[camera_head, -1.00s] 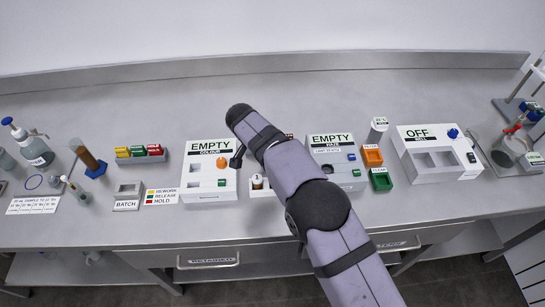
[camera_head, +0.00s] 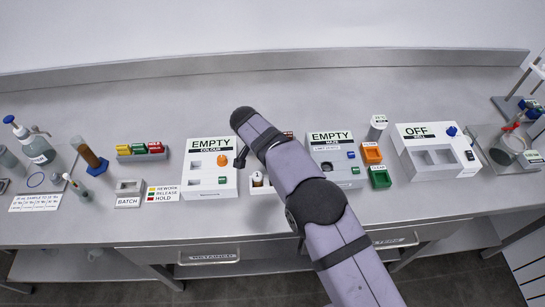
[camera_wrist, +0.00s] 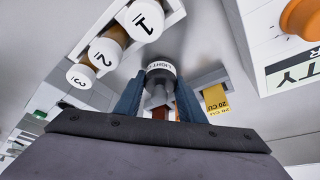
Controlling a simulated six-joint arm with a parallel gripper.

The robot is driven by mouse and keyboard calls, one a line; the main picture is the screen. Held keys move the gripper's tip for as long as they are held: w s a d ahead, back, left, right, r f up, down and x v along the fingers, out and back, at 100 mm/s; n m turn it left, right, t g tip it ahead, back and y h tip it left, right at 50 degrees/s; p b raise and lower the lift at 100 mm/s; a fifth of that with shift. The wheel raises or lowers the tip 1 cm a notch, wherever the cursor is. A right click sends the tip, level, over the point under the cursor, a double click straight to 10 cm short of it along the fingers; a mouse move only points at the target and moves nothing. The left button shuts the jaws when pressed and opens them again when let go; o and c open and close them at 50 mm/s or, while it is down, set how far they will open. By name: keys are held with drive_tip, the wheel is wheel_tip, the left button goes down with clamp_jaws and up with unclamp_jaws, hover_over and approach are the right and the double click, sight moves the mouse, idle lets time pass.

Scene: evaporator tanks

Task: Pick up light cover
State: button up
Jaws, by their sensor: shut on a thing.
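The light cover (camera_wrist: 160,68) is a dark round piece with a white band lettered "LIGHT C..." and a grey knob, in the middle of the wrist view. My gripper (camera_wrist: 159,98) has its two blue fingers shut on the knob, one on each side. The cover's underside is hidden, and I cannot tell how far it is above the surface below. In the head view my arm hides the gripper and cover, near the white COLOUR box (camera_head: 209,190) and HAZE box (camera_head: 344,177).
White-capped vials numbered 1 (camera_wrist: 146,18), 2 (camera_wrist: 107,46) and 3 (camera_wrist: 81,76) stand close beside the gripper. A yellow tag (camera_wrist: 215,98) lies to the right. An orange tray (camera_head: 371,153), a green tray (camera_head: 380,178) and the OFF box (camera_head: 418,166) are further right.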

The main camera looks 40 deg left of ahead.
wheel_tip(320, 180, up, 10)
drive_tip(key=b, duration=0.2)
drive_tip(key=shift+b, duration=0.35)
drive_tip(key=w+d+r+p, duration=0.2)
drive_tip(key=w+d, duration=0.5)
drive_tip(key=d, duration=0.8)
drive_tip(key=shift+d+r+p, duration=0.15)
drive_tip(key=shift+d+p, duration=0.05)
drive_tip(key=shift+p, duration=0.7)
drive_tip(key=shift+f+b, duration=3)
drive_tip(key=shift+f, duration=0.3)
